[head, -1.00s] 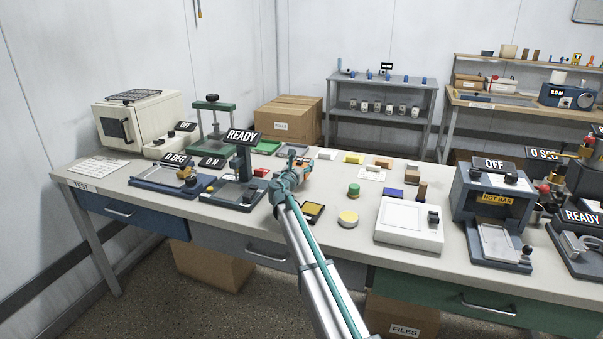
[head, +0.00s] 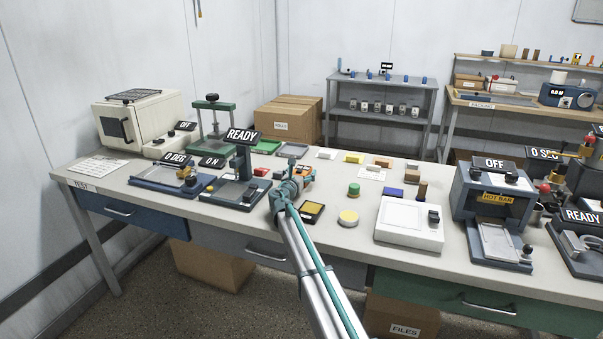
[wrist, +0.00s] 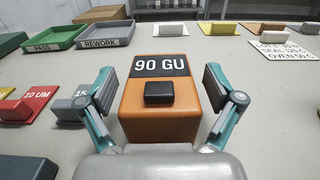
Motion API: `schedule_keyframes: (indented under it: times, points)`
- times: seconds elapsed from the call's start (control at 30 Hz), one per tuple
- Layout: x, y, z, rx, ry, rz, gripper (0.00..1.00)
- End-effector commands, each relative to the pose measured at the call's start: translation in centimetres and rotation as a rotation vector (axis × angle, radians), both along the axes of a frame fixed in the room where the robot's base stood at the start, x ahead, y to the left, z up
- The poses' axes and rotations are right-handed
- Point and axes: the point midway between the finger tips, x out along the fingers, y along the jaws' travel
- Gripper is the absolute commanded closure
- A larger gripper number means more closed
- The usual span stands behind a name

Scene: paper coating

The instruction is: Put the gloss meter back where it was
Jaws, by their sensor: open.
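The gloss meter (wrist: 157,110) is an orange block with a black "90 GU" display and a dark button on top. In the wrist view it stands upright on the bench in the middle, between the two fingers of my gripper (wrist: 162,95). The fingers are open, with a visible gap on each side of the meter. In the head view my gripper (head: 298,178) is over the bench centre and hides most of the meter, of which only a bit of orange (head: 308,180) shows. The spot where the meter stood before cannot be told from these frames.
Left of the meter are a red "10 UM" block (wrist: 25,105) and a grey block (wrist: 72,106). Behind are the green PASS tray (wrist: 55,38) and grey REWORK tray (wrist: 106,34). A white printed card (wrist: 287,46) lies at right.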

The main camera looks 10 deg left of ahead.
Motion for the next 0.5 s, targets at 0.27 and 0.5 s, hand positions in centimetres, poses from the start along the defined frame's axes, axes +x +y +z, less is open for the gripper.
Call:
schedule_keyframes:
  times: [0.27,0.5]
  points:
    - [0.0,0.0,0.3,0.0,0.0,0.0,0.09]
    - [-2.2,0.4,0.3,0.0,0.0,0.002,0.09]
